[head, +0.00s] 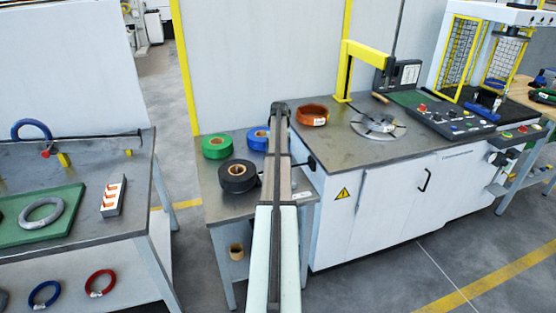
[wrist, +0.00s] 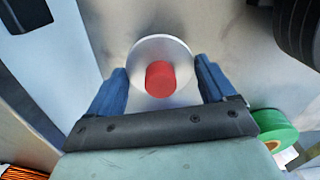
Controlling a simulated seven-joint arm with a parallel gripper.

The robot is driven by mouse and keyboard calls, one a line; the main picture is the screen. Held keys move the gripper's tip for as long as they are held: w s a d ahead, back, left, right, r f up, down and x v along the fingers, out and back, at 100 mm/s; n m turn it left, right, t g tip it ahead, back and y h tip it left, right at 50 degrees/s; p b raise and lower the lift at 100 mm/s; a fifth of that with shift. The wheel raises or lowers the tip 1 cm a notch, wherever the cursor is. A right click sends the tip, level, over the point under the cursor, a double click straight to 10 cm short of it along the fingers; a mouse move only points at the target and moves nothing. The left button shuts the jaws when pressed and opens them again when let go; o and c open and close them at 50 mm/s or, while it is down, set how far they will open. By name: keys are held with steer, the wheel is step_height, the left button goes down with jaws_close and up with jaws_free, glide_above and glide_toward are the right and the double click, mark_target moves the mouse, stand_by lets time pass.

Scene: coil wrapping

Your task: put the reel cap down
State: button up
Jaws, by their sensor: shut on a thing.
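The reel cap (wrist: 143,54) is a pale silver disc with a red knob (wrist: 160,79) at its middle, seen from above in the wrist view. My gripper (wrist: 160,84) has its blue fingers on either side of the disc and is shut on the cap. The grey tabletop (wrist: 215,35) lies beneath; I cannot tell whether the cap touches it. In the head view my arm hides the gripper and the cap.
On the small table (head: 215,177) are a green coil (head: 216,146), a black coil (head: 238,176) and a blue coil (head: 258,138). An orange coil (head: 312,115) and a round turntable (head: 363,128) are on the white workbench. A green mat (head: 22,229) lies left.

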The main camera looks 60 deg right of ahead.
steer(key=shift+f, duration=1.75)
steer(key=o, duration=1)
steer(key=shift+f, duration=0.1)
step_height(320, 180, up, 12)
steer(key=shift+s+d+r, duration=0.1)
steer(key=shift+r, duration=0.05)
